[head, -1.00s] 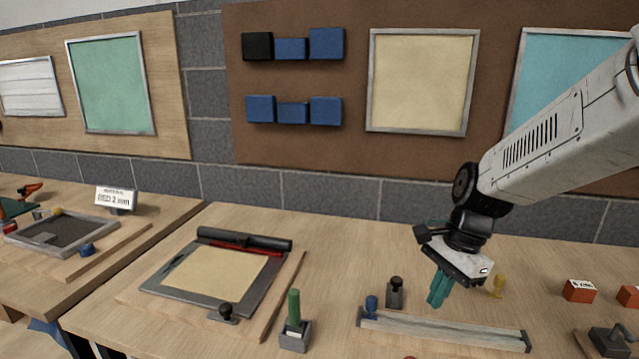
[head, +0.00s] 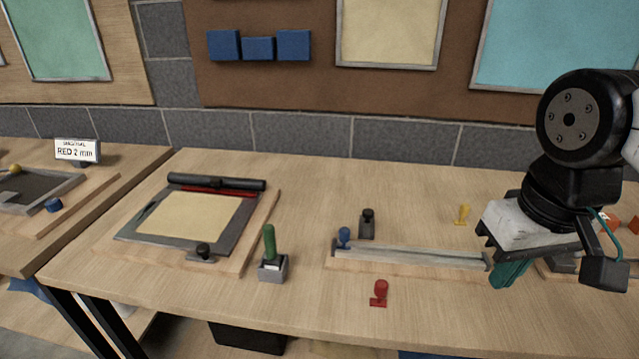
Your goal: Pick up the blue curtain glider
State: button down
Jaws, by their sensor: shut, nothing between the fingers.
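The blue curtain glider (head: 344,237) is a small knobbed piece at the left end of a pale rail (head: 420,256) on a wooden strip. It stands upright; I cannot tell exactly how its base meets the rail. My gripper (head: 506,275) has teal fingers pointing down. It is shut and empty near the right end of the rail, far to the right of the blue glider. Part of the rail's right end is hidden behind my gripper.
A black glider (head: 367,224) stands just behind the rail, close to the blue one. A red glider (head: 379,293) is in front and a yellow one (head: 462,214) behind. A green-handled piece in a grey holder (head: 272,268) and a framed board (head: 193,220) lie left.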

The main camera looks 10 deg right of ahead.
aim_at(345, 236)
jog(key=z, duration=2.65)
jog(key=k, duration=1.1)
jog(key=u, duration=1.1)
